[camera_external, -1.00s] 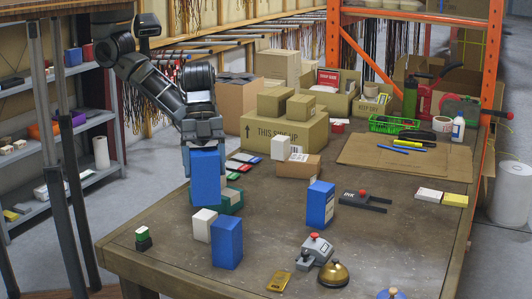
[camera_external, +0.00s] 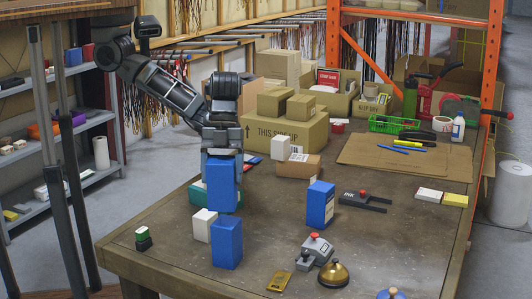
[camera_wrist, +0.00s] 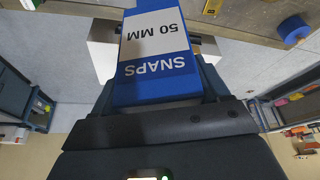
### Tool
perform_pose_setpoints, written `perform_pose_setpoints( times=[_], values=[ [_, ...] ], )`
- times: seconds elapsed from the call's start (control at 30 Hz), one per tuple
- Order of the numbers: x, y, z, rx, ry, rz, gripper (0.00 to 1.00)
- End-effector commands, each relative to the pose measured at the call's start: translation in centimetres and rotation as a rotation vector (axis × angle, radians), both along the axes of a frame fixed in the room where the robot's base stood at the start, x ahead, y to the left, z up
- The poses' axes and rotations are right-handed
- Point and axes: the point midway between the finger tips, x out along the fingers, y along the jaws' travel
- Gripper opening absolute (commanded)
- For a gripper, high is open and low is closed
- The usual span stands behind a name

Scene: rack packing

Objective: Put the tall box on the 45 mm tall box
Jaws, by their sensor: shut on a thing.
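My gripper (camera_external: 222,158) is shut on a tall blue box (camera_external: 222,188). In the wrist view the held box (camera_wrist: 153,52) shows a white label reading "SNAPS 50 MM". It hangs upright in front of a teal box (camera_external: 197,193), which it partly hides; I cannot tell whether it touches anything. Another tall blue box (camera_external: 227,243) stands at the table's front, beside a white box (camera_external: 203,225). A third blue box (camera_external: 320,205) with a pale label stands further right. No 45 mm marking is readable on any of them.
A small green-topped block (camera_external: 143,237) is at the left edge. Cardboard boxes (camera_external: 285,132) fill the back.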

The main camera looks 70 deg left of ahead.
Motion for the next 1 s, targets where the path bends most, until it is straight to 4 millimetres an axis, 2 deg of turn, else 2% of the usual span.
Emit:
perform_pose_setpoints(
  times=[0.17,0.47,0.83,0.87,1.0],
  values=[
    [0.6,0.1,-0.7,-0.001,0.001,-0.001,0.32],
    [0.6,0.1,-4.2,-0.001,0.000,0.000,0.32],
    [0.6,0.1,-4.6,-0.002,0.000,-0.001,0.32],
    [0.5,0.1,-4.7,-0.001,0.000,-0.001,0.76],
    [0.6,0.1,-4.7,-0.001,0.000,-0.001,0.89]
  ],
)
